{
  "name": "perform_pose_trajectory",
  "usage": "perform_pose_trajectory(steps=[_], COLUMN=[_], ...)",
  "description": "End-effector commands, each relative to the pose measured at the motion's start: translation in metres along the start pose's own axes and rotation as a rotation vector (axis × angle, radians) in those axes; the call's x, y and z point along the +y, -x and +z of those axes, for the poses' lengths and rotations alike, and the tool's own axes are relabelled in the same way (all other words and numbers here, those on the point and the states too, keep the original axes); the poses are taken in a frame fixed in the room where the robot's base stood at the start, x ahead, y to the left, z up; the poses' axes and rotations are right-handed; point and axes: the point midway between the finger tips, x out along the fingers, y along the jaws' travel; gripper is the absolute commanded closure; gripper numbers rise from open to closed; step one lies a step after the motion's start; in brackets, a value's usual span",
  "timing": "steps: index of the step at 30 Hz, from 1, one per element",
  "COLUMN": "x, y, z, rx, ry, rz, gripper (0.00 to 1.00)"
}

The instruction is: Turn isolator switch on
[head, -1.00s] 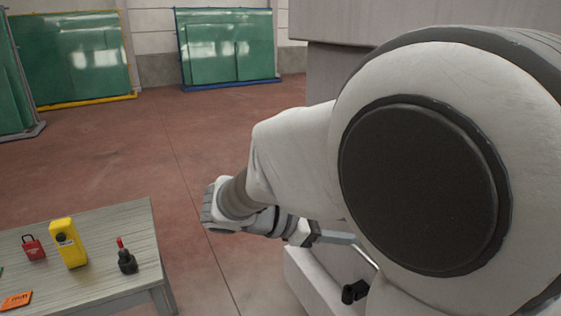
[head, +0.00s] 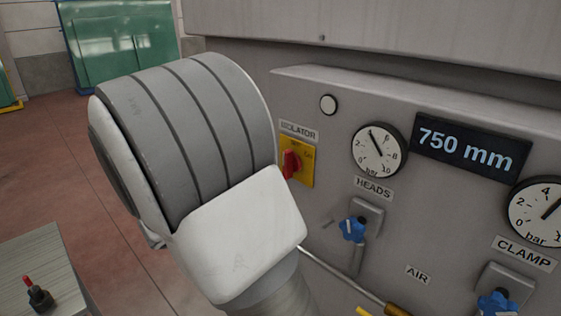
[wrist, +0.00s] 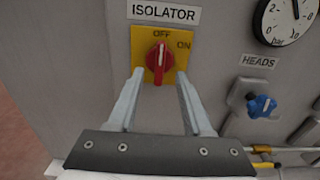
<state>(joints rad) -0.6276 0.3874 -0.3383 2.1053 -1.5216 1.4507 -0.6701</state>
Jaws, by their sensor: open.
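The isolator switch (head: 291,163) is a red rotary knob on a yellow plate on the grey machine panel, under an ISOLATOR label. In the wrist view the red knob (wrist: 159,60) stands upright, pointing at OFF; ON is marked to its upper right. My gripper (wrist: 159,78) is open, with its two fingers pointing at the plate, one on each side below the knob. I cannot tell whether the fingers touch the plate. In the head view my arm hides the gripper.
Right of the switch are a HEADS gauge (head: 378,149) with a blue valve (head: 353,229), a 750 mm display (head: 471,149) and a CLAMP gauge (head: 540,212) with another blue valve (head: 496,302). A table (head: 38,262) stands at lower left. Open floor lies behind it.

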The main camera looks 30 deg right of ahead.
Motion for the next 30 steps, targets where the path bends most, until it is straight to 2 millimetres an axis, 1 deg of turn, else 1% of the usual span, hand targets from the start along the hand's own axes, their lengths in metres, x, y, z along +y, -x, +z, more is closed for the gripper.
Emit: perform_pose_trajectory(steps=[1, 3, 6, 9, 14, 22, 23, 24, 26, 30], x=[-0.001, -0.001, -0.001, -0.001, -0.001, 0.000, 0.000, 0.000, 0.000, 0.000], y=[-0.012, -0.025, -0.042, -0.053, -0.063, -0.064, -0.064, -0.064, -0.064, -0.064], z=[0.001, 0.001, 0.001, 0.001, 0.000, -0.001, -0.001, -0.001, -0.001, 0.000], rx=[0.000, 0.000, 0.001, 0.001, 0.001, 0.001, 0.001, 0.001, 0.001, 0.001], ry=[0.002, 0.000, 0.001, 0.001, 0.000, 0.000, -0.001, -0.001, -0.001, -0.001], rz=[-0.005, -0.005, -0.003, -0.002, -0.001, 0.000, 0.000, 0.000, 0.000, 0.000], gripper=[0.50, 0.50, 0.50, 0.50, 0.50, 0.50, 0.54, 0.61, 0.72, 0.97])
